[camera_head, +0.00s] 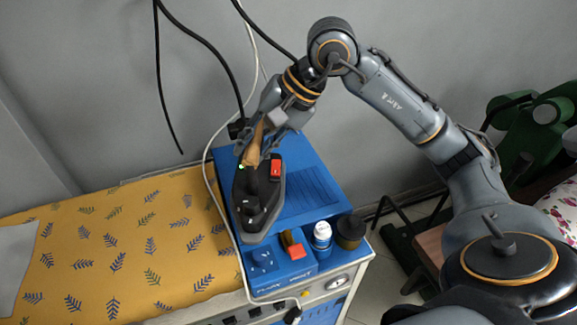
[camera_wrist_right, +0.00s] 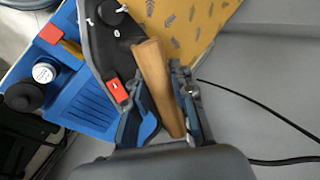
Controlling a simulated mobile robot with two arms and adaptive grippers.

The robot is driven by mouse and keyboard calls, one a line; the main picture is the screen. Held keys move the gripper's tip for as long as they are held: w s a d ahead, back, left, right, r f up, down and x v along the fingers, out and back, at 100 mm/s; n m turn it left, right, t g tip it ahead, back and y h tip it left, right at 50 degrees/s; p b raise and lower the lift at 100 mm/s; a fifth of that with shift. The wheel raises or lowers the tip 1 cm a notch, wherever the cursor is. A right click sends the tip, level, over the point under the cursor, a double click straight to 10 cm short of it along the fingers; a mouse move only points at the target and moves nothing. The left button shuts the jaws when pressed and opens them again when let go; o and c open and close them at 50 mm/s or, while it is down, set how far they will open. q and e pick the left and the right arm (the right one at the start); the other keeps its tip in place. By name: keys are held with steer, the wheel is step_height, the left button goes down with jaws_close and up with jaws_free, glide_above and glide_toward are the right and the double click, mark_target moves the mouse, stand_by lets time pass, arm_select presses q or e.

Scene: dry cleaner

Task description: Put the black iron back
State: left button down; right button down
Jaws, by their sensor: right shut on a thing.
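The black iron (camera_head: 256,208) is over the blue tray top (camera_head: 307,190) of the cabinet in the head view, its tip pointing toward the front. It has a tan wooden handle and a red part. My right gripper (camera_head: 262,143) is shut on the handle from above and behind. In the right wrist view the wooden handle (camera_wrist_right: 160,85) lies between the fingers of my right gripper (camera_wrist_right: 160,110), and the iron's dark body (camera_wrist_right: 107,38) extends beyond. I cannot tell whether the iron's base touches the blue surface. My left gripper is not in view.
A yellow leaf-patterned ironing surface (camera_head: 120,245) lies left. A white cord and black cables hang near the wall behind.

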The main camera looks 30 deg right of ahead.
steer(key=w+d+f+p, duration=0.1)
steer(key=d, duration=0.1)
steer(key=w+d+f+p, duration=0.1)
steer(key=w+d, duration=0.1)
steer(key=w+d+p, duration=0.1)
steer(key=d, duration=0.2)
steer(key=shift+w+f, duration=0.35)
steer(key=shift+f, duration=0.05)
steer(key=w+d+f+p, duration=0.3)
steer(key=d+f+p, duration=0.1)
steer(key=f, duration=0.5)
steer(key=shift+d+f, duration=0.2)
steer(key=shift+d, duration=0.05)
steer(key=c, duration=1.3)
jaws_free()
steer(key=shift+s+f, duration=0.2)
steer(key=shift+f, duration=0.15)
steer(key=shift+o, duration=0.9)
steer(key=shift+s+a+r, duration=0.1)
steer(key=shift+s, duration=0.05)
